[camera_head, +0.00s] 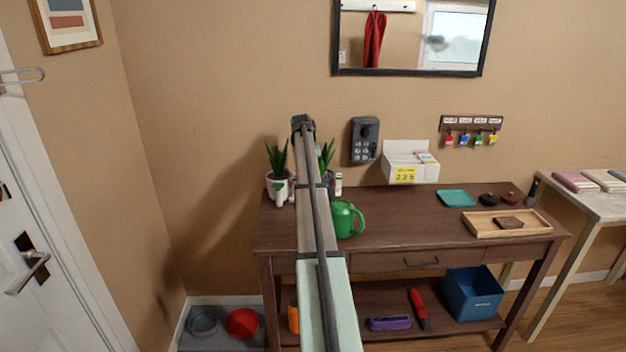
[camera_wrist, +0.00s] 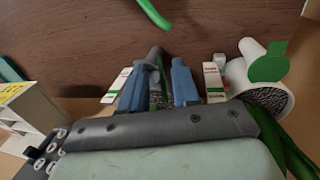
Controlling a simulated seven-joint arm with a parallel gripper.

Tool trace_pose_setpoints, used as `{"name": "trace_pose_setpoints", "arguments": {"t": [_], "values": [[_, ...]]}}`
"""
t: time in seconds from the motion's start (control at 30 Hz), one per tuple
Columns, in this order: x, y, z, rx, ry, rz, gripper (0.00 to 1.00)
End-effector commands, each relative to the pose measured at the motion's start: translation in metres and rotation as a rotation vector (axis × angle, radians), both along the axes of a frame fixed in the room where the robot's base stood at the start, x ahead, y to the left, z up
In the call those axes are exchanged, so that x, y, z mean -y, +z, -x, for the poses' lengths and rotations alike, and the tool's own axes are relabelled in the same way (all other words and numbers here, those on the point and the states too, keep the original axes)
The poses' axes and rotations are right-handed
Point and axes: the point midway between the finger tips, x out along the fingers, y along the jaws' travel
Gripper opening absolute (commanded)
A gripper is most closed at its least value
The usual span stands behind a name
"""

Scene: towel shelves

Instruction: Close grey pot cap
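The grey pot (camera_head: 327,181) holds a spiky green plant and stands at the back of the brown table, mostly hidden behind my arm in the head view. In the wrist view, a grey part (camera_wrist: 155,62), seemingly the pot's spout or cap, lies between my gripper's blue fingers (camera_wrist: 157,88), with dark gravel below it. The fingers stand apart, and I see no clear grip. The cap's exact position is unclear. In the head view, my gripper is hidden behind my arm.
A white pot (camera_head: 278,187) with a green cap (camera_wrist: 270,64) stands close beside my gripper. A green watering can (camera_head: 345,219) is in front. A white organizer (camera_head: 410,165), a teal tray (camera_head: 457,198) and a wooden tray (camera_head: 470,226) are to the right. The table's middle is clear.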

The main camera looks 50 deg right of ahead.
Motion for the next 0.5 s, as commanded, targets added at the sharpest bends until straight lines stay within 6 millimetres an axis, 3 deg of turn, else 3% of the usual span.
{"name": "trace_pose_setpoints", "arguments": {"t": [0.2, 0.5], "values": [[0.002, -0.015, 0.002, 0.000, 0.000, 0.000, 0.31], [0.003, -0.018, 0.003, 0.000, 0.000, 0.000, 0.31]]}}
